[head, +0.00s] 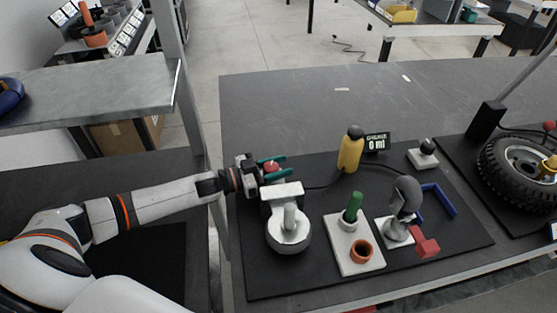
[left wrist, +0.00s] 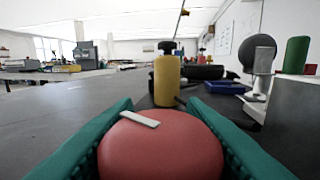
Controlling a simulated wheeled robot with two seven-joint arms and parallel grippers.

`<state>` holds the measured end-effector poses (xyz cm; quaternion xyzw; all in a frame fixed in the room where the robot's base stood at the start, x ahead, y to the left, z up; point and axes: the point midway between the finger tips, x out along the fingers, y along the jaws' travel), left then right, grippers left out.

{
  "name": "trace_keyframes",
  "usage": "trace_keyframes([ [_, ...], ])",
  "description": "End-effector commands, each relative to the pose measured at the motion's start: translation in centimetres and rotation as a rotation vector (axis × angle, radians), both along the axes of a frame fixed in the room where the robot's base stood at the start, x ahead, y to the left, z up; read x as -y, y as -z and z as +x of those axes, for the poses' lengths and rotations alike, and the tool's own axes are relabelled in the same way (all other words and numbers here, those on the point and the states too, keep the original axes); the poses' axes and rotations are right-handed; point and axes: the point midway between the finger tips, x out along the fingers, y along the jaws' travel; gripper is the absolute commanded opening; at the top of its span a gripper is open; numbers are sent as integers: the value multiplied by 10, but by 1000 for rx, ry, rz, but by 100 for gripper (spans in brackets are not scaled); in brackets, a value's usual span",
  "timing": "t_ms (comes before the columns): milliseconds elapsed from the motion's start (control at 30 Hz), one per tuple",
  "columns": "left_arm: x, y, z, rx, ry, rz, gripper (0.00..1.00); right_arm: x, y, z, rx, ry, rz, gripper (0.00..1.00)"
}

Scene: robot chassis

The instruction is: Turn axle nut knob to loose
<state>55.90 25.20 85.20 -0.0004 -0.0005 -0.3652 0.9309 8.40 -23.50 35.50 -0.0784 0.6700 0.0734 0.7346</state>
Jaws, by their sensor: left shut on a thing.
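The red round knob (head: 271,164) sits behind the white fixture (head: 288,232) on the left of the black mat. In the left wrist view the knob (left wrist: 160,150) is large and close, with a pale pointer bar (left wrist: 140,119) on its top slanting down to the right. My left gripper (head: 275,170) has green fingers, one on each side of the knob, and is shut on it. It also shows in the left wrist view (left wrist: 160,145). Any loose or tight markings around the knob cannot be seen. My right gripper is not in view.
A yellow bottle (head: 350,152) stands behind, by a display (head: 377,142) reading 0 ml. Right of the fixture are a white block (head: 367,262) with a green peg and orange ring, a grey round-headed stand (head: 407,195), and a blue bracket (head: 440,200). A tire (head: 500,178) lies far right.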

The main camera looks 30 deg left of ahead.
Motion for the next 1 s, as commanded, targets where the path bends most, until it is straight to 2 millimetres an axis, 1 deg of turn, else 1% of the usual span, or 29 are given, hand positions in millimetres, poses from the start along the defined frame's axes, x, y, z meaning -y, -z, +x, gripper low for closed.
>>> trace_keyframes([
  [67,0,-2,0,-1,-23,-3,15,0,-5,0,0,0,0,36],
  [400,-1,-1,1,1,-34,-1,15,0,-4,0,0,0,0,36],
  [433,-1,-1,1,1,-34,-1,41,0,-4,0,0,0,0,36],
  [533,-1,-1,1,0,-34,0,58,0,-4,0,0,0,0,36],
  [867,-3,0,-1,-1,-34,1,59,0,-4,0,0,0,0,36],
  [1000,-13,2,-13,-4,-35,2,59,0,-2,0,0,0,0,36],
])
